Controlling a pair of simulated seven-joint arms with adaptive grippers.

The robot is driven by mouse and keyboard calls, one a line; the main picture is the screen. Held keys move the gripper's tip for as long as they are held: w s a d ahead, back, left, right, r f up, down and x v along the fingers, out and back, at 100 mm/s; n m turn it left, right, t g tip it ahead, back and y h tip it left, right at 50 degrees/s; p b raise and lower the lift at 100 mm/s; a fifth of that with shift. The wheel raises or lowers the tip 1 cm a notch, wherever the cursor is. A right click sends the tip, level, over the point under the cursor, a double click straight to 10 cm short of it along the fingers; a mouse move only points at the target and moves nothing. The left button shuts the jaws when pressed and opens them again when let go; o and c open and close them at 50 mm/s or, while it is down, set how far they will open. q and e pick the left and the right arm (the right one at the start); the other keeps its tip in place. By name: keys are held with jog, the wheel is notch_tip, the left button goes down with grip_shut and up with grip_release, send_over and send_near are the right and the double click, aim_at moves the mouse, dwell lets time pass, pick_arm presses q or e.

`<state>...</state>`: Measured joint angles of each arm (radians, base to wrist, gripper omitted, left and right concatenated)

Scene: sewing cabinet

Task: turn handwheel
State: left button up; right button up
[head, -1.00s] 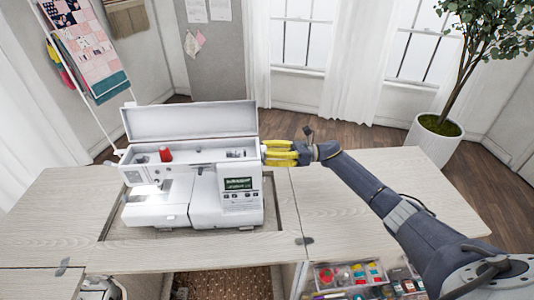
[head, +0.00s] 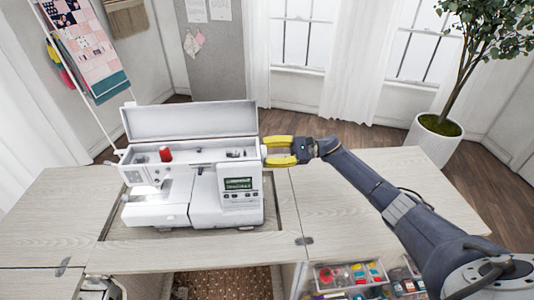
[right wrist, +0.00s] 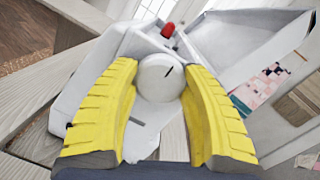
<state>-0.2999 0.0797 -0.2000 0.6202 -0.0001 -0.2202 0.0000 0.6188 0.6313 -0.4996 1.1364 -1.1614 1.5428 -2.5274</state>
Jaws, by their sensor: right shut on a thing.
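A white sewing machine (head: 196,205) stands in the cabinet opening with its top lid raised. Its round white handwheel (right wrist: 160,77), marked with a short dark line, is on the machine's right end. My right gripper (head: 265,152) has yellow fingers and reaches the machine's right end from the right. In the right wrist view the two fingers of my right gripper (right wrist: 160,90) are on either side of the handwheel, shut on it. In the head view the fingers hide most of the handwheel. My left gripper is not in view.
A red thread spool (head: 165,154) stands in the machine's top compartment. The wooden cabinet top (head: 345,220) is clear to the right. An open drawer (head: 350,275) with colourful sewing supplies is at the front right. A potted plant (head: 434,140) stands behind.

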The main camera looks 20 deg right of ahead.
jog(key=shift+r, duration=0.1)
dwell(0.4)
jog(key=o, duration=1.3)
jog(key=shift+c, duration=0.2)
jog(key=s+d+f, duration=0.1)
jog(key=s+d, duration=0.1)
jog(key=d, duration=0.9)
jog(key=shift+d, duration=0.35)
